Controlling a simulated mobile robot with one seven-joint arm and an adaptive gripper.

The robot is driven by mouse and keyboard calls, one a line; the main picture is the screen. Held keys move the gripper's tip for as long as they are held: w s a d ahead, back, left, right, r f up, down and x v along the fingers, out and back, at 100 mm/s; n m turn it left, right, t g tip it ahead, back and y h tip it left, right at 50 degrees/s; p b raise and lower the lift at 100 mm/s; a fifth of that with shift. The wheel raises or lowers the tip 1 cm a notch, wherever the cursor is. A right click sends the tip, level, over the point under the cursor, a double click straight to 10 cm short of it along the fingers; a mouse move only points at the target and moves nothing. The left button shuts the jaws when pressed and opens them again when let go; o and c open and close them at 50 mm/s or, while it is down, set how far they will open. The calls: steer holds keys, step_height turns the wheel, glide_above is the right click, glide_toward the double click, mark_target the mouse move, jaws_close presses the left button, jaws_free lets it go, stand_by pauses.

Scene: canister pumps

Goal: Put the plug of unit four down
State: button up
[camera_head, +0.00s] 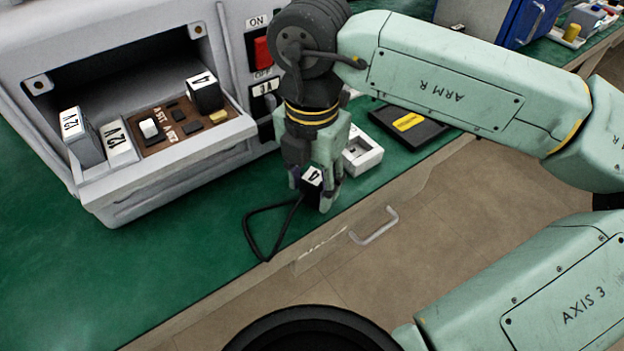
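A black plug with a white top marked 4 (312,177) is between the fingers of my gripper (313,190), which is shut on it. The gripper points down over the front part of the green bench, and I cannot tell whether the plug touches the surface. A black cable (250,228) loops from the plug to the left across the bench top. A black block with a white top marked 4 (204,94) stands on the brown panel of the grey machine's open drawer. My gripper partly hides the plug.
The grey machine's drawer (190,150) juts out at left, with white labelled blocks (82,138). A red switch (262,50) is on its front. A white socket box (362,152) and black tray (388,121) lie right of my gripper. The green bench (130,270) is clear at front left.

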mark_target(312, 179)
steer(key=shift+o, duration=0.4)
steer(key=shift+r, duration=0.45)
step_height(312, 179, up, 11)
steer(key=shift+r, duration=0.2)
